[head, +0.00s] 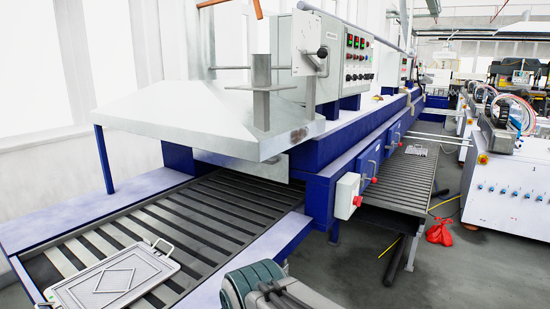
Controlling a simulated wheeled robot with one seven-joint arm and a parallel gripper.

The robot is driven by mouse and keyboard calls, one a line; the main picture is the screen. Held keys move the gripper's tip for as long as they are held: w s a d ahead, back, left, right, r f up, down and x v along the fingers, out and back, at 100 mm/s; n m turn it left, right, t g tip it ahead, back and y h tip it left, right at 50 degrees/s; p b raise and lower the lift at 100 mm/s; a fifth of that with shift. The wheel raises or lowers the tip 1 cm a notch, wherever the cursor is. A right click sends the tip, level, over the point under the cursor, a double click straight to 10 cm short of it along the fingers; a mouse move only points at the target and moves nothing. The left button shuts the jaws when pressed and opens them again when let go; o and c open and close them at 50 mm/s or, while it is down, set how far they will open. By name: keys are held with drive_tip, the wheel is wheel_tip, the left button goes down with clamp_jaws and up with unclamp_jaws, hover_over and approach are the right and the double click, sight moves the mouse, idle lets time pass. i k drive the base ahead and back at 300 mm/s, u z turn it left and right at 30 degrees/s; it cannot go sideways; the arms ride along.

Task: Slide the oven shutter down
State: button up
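The oven (320,140) is a long blue and grey machine with a slatted conveyor (190,225) running into it under a pale metal hood (215,112). A plain light-grey plate, possibly the shutter (243,165), shows below the hood at the oven mouth, with a dark gap under it above the slats. Its upper part is hidden by the hood.
A grey tray with a diamond outline (115,277) lies on the conveyor at lower left. A control box with a red button (347,195) juts from the oven's side. A white cabinet (505,190) stands at right. The grey floor between is mostly clear, with a red bag (439,233).

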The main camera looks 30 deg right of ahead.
sight(276, 168)
drive_tip(key=z, duration=2.65)
drive_tip(key=i, duration=2.95)
drive_tip(key=u, duration=3.55)
